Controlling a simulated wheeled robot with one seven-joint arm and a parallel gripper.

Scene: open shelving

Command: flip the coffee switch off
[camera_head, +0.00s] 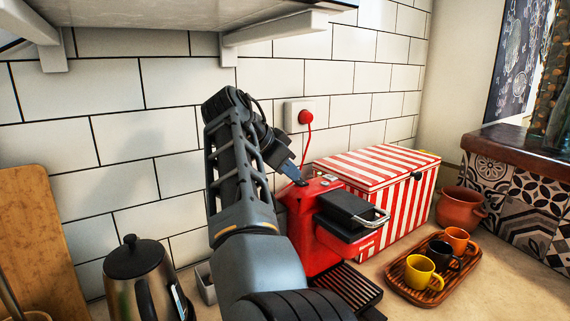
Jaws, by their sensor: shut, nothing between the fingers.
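The red coffee machine (313,240) stands on the counter against the tiled wall, with a black lever and metal handle (352,212) on its front top. Small controls (325,179) show on its top, but which way the switch is set is too small to tell. My gripper (299,181) is shut and empty, its tips pointing down at the back left of the machine's top. The tips are at or just above that surface; I cannot tell whether they touch. My arm hides the machine's left side.
A red-and-white striped box (385,179) stands right behind the machine. A wooden tray (398,283) with several cups lies at the right. A kettle (137,280) stands at the left. A red plug (306,118) is in the wall. A shelf (180,12) hangs above.

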